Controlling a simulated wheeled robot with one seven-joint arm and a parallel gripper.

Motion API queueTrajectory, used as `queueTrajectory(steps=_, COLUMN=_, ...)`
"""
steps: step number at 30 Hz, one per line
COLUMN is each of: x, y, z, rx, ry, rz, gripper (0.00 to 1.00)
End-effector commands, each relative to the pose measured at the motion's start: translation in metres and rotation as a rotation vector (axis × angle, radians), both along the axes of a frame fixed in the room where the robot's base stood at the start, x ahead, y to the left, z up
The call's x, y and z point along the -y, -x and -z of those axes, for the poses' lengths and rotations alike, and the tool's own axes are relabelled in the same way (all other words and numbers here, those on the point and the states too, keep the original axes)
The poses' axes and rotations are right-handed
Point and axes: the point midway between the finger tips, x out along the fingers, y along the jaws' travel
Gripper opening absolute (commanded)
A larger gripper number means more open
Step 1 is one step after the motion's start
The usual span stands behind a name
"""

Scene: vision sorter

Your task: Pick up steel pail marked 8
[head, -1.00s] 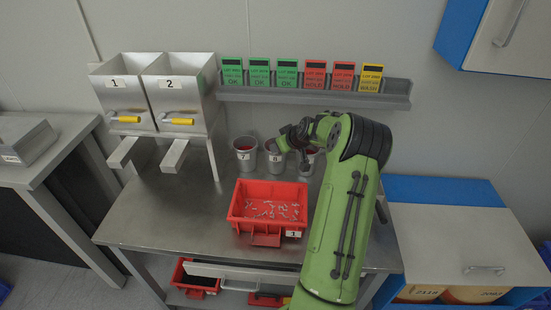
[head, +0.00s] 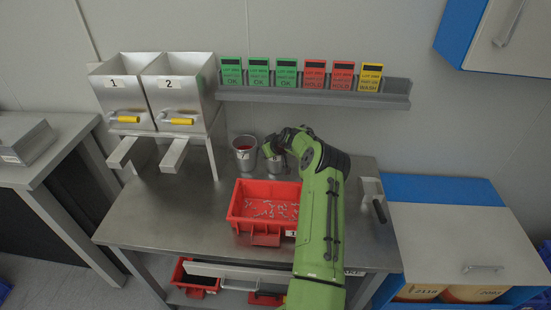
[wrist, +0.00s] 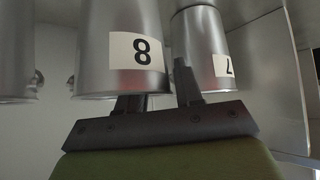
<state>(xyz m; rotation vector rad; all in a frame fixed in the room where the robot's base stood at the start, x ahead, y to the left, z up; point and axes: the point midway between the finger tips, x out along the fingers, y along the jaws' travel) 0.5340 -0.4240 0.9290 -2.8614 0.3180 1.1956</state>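The steel pail marked 8 (head: 273,164) stands on the steel table, partly covered by my gripper (head: 280,145). In the wrist view, which appears upside down, pail 8 (wrist: 105,45) shows its label and its rim faces my gripper (wrist: 160,88). One finger goes out of sight past the rim, seemingly inside the pail. The other finger is outside, in the gap between pail 8 and pail 7 (wrist: 200,40). The fingers are apart, with the pail's wall between them. I cannot see contact.
Pail 7 (head: 244,155) stands close to the left of pail 8. Another pail (wrist: 15,50) is on the other side, hidden by my arm in the head view. A red bin (head: 262,225) with small parts sits in front. A card rack (head: 310,97) is on the wall behind.

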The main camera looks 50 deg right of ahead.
Motion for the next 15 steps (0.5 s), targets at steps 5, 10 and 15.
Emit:
queueTrajectory(steps=5, x=0.0000, y=0.0001, z=-0.0001, rx=0.000, ry=0.000, rz=0.000, gripper=0.07)
queueTrajectory(steps=10, x=-0.0001, y=0.0002, z=-0.0002, rx=0.000, ry=0.000, rz=0.000, gripper=0.00)
queueTrajectory(steps=15, x=0.0000, y=-0.0001, z=-0.0008, rx=0.001, ry=0.000, rz=0.000, gripper=0.00)
